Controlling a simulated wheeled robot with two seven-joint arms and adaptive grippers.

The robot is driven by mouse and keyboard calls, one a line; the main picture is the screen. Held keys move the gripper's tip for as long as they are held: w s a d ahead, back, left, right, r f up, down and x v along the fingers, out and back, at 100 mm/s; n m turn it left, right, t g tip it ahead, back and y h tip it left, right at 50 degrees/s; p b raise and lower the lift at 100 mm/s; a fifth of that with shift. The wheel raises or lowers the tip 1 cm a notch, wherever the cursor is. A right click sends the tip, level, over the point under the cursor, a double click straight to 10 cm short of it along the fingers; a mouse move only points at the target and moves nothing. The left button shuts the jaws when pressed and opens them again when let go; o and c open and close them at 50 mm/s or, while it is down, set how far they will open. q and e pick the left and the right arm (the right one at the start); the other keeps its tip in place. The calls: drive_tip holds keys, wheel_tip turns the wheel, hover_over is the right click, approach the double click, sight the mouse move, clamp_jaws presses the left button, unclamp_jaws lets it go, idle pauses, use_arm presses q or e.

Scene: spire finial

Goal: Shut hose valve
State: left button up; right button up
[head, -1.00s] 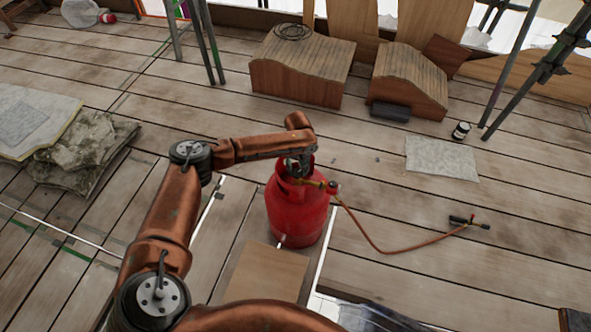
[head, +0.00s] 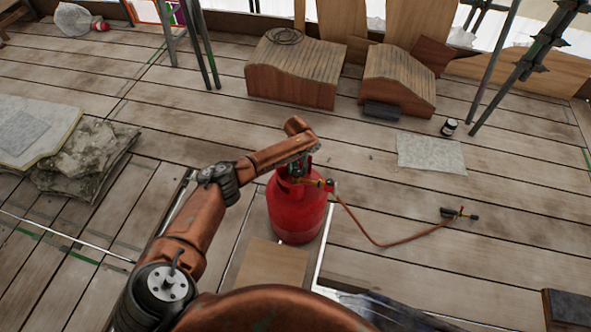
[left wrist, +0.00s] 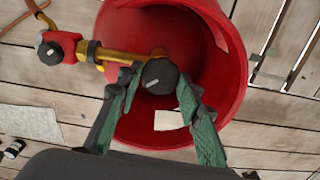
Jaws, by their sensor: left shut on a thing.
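A red gas cylinder (head: 297,213) stands upright on the plank floor, a little right of centre in the head view. My left gripper (head: 300,167) is over its top. In the left wrist view, the fingers of my left gripper (left wrist: 157,85) are on either side of a round black knob (left wrist: 160,76), shut on it. A brass fitting (left wrist: 118,54) runs from this knob to a red hose valve (left wrist: 60,48) with its own small dark knob, apart from the fingers. An orange hose (head: 385,243) leads from there to a torch (head: 458,213) on the floor. My right gripper is out of view.
A wooden board (head: 272,264) lies in front of the cylinder. Wavy wooden blocks (head: 295,72) stand behind it. A grey sheet (head: 430,152) and a small can (head: 449,127) are at the right, near a scaffold pole (head: 495,62). Stone slabs (head: 85,160) lie at the left.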

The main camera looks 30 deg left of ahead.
sight(296, 172)
use_arm(q)
drive_tip(key=shift+m, duration=1)
drive_tip(key=m, duration=0.5)
drive_tip(key=shift+f+m, duration=0.1)
drive_tip(key=shift+m, duration=0.3)
drive_tip(key=shift+s, duration=0.1)
drive_tip(key=o, duration=1.2)
drive_tip(key=shift+c, duration=0.2)
wheel_tip(296, 172, up, 12)
